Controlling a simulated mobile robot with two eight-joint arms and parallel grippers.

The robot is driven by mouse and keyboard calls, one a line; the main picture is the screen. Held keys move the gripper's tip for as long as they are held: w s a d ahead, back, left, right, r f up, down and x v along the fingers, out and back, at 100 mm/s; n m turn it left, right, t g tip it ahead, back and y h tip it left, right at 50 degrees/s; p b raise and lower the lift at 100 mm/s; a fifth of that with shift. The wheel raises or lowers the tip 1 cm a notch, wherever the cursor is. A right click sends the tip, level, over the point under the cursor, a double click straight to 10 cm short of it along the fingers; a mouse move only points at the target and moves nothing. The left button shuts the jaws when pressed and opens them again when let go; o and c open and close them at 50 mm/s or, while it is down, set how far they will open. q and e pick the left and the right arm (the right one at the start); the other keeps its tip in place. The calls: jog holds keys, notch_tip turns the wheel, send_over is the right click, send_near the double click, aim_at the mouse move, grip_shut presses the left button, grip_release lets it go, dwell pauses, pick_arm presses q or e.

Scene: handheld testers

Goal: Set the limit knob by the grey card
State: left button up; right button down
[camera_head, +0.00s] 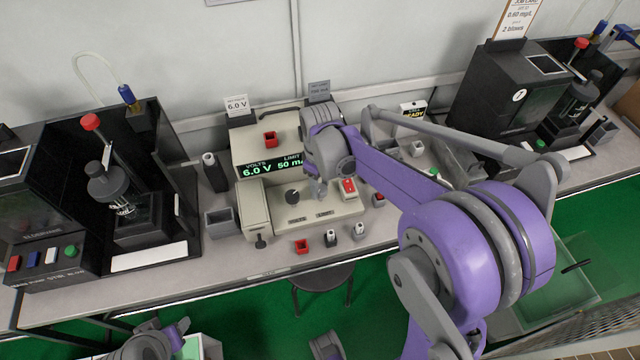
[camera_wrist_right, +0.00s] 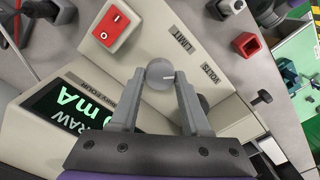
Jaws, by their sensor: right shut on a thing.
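The beige power supply (camera_head: 255,153) stands mid-bench. Its green display (camera_head: 272,168) reads VOLTS 6.0 V and LIMIT 50 mA. A small grey card (camera_head: 319,88) stands above it, its print too small to read surely. My right gripper (camera_head: 320,186) is at the front panel. In the right wrist view its fingers (camera_wrist_right: 161,77) are shut on the round grey limit knob (camera_wrist_right: 160,75), beside the LIMIT label (camera_wrist_right: 183,45). The knob's white pointer line points right. The dark volts knob (camera_head: 293,196) is partly behind a finger in the wrist view. My left gripper cannot be made out clearly.
A red rocker switch (camera_head: 348,186) sits right of the knobs. A white card (camera_head: 237,104) reads 6.0 V. Red and black terminals line the bench front. Black testers stand left (camera_head: 150,180) and right (camera_head: 500,100). A stool (camera_head: 323,279) stands below.

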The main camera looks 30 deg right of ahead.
jog(key=m, duration=1)
jog(key=shift+d+m+b, duration=0.1)
jog(key=shift+m+b, duration=0.3)
jog(key=m, duration=1.1)
dwell(0.3)
jog(key=shift+c, duration=1.9)
grip_release()
